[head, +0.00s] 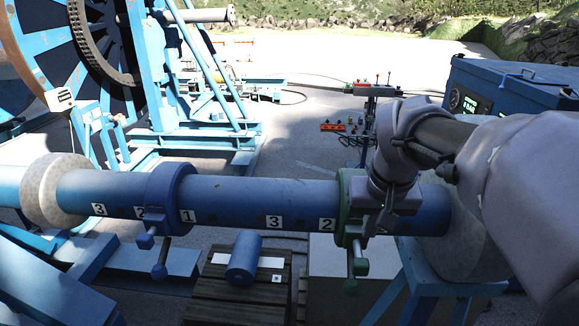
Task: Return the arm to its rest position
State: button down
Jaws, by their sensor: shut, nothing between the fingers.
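My arm, in a pale grey cover, reaches in from the right edge of the head view and bends down at the wrist. My gripper (378,222) is at its lower end, in front of the long blue pipe (250,192) and close to the right side of the green collar (353,215). The gripper is shut and empty; its fingers are small and dark here. I cannot tell whether it touches the collar or the pipe. The blue collar (167,198) sits further left on the pipe. Both collars have handles hanging below.
A blue cylinder (244,258) lies on a wooden pallet (225,298) below the pipe. A large blue reel (35,50) and its frame fill the left. A control stand (372,92) and a blue cabinet (515,90) stand behind my arm. Open ground lies beyond.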

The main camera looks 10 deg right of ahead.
jog(key=s+a+f+y+b, duration=0.1)
jog(key=s+a+f+b, duration=0.4)
jog(key=f+b, duration=0.9)
jog(key=s+a+f+t+y+b, duration=0.1)
jog(key=s+a+f+b, duration=0.3)
jog(key=f+b, duration=1)
jog(key=s+a+f+m+t+y+b, duration=0.1)
jog(key=s+a+f+b, duration=0.4)
jog(key=f+b, duration=0.9)
notch_tip(320, 180, down, 4)
jog(key=s, duration=0.2)
jog(key=shift+s+a, duration=0.3)
jog(key=shift+a, duration=0.05)
